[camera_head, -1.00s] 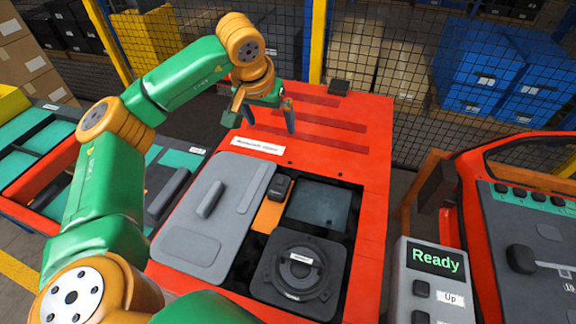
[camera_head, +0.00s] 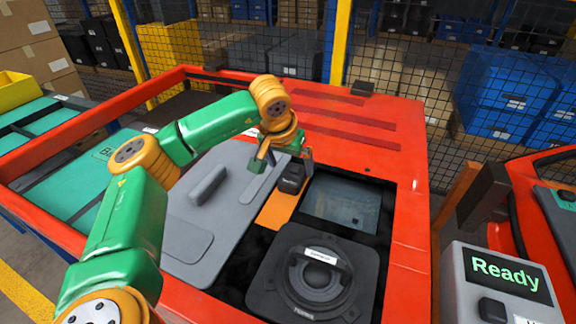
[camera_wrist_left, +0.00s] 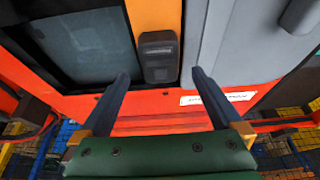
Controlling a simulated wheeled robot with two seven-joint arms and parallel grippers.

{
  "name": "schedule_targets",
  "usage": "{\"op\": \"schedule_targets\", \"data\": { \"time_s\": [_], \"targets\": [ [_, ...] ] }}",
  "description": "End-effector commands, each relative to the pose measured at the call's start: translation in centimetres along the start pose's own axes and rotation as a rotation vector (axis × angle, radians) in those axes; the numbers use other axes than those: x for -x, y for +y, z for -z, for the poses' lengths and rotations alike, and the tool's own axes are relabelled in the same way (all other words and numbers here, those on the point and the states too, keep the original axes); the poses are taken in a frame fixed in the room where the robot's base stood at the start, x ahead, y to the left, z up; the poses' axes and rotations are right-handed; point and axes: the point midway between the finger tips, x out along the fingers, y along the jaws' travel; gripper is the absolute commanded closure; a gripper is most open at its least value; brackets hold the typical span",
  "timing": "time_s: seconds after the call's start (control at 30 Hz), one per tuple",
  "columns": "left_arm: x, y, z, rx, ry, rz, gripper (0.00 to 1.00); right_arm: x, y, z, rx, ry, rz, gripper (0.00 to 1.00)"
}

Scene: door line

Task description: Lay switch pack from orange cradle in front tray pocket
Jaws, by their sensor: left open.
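The switch pack (camera_head: 291,178) is a small black block on the orange cradle (camera_head: 278,211), inside the red tray (camera_head: 405,235). In the left wrist view the switch pack (camera_wrist_left: 158,57) lies at the end of the orange strip, just ahead of and between the fingertips. Which recess is the front tray pocket is unclear. My right gripper is not in view.
A grey door panel (camera_head: 182,247) with a handle lies left of the cradle. A dark glassy panel (camera_head: 340,204) lies to the right, and a black round speaker (camera_head: 316,272) in front. A grey box reading "Ready" (camera_head: 500,270) stands at right. Wire fencing runs behind.

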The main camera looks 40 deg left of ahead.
Motion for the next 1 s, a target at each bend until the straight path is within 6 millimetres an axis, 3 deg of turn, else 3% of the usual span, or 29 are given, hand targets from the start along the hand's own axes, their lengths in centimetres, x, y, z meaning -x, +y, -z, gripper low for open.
{"op": "schedule_targets", "data": {
  "time_s": [0.2,0.5,0.57,0.83,0.87,1.0],
  "targets": [
    [-3.4,0.0,0.0,-0.001,-0.003,0.001,0.00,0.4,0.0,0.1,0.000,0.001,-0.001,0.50],
    [-4.1,0.0,0.0,-0.001,0.000,0.000,0.00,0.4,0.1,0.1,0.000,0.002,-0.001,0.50],
    [-4.1,0.0,0.0,-0.001,0.000,0.000,0.11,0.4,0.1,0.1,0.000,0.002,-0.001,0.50],
    [-4.1,0.0,0.0,-0.001,0.000,0.000,0.84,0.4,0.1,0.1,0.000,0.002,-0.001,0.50],
    [-4.1,0.0,0.0,-0.001,0.000,0.000,0.33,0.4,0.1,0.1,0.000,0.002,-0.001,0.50],
    [-4.1,0.0,0.0,-0.001,0.000,0.000,0.71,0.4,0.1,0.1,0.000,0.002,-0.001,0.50]
  ]
}}
